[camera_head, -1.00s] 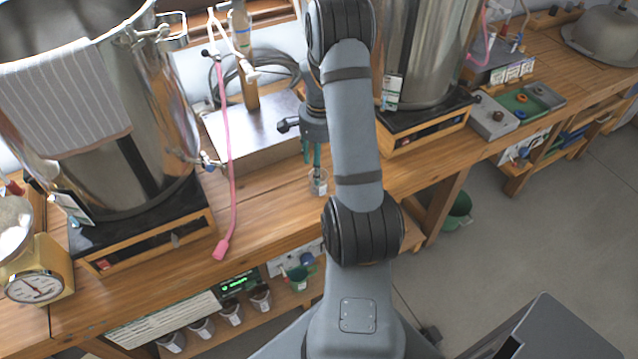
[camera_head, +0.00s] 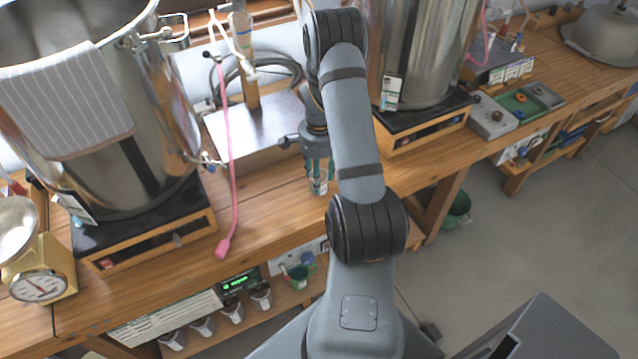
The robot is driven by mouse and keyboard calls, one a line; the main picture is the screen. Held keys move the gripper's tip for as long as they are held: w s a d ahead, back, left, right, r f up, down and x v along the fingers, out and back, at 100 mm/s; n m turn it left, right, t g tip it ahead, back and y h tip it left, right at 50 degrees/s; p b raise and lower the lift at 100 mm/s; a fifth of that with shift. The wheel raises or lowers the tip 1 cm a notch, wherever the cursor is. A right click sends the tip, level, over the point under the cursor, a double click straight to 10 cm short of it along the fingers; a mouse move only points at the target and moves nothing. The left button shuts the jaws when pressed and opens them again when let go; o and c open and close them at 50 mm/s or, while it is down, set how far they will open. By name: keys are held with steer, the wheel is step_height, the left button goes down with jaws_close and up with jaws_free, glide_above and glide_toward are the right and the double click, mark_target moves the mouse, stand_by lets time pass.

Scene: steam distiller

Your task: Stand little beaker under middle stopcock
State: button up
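The little beaker (camera_head: 319,188), small and clear with a pale label, stands on the wooden bench near its front edge, right of the pink hose. My gripper (camera_head: 319,175) points down at it with its teal fingers at the beaker's upper part. The fingers are apart, but whether they press on the glass is too small to tell. My arm hides the bench just to the right. A tap (camera_head: 208,161) with a blue part sits low on the left steel pot. I cannot tell which stopcock is the middle one.
The left steel pot (camera_head: 150,120) and right steel pot (camera_head: 425,50) stand on black-topped wooden bases. A metal-topped box (camera_head: 255,135) lies between them. A pink hose (camera_head: 231,190) hangs across the bench. Bare bench (camera_head: 275,195) lies left of the beaker.

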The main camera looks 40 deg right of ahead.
steer(key=c, duration=0.8)
steer(key=shift+r, duration=0.1)
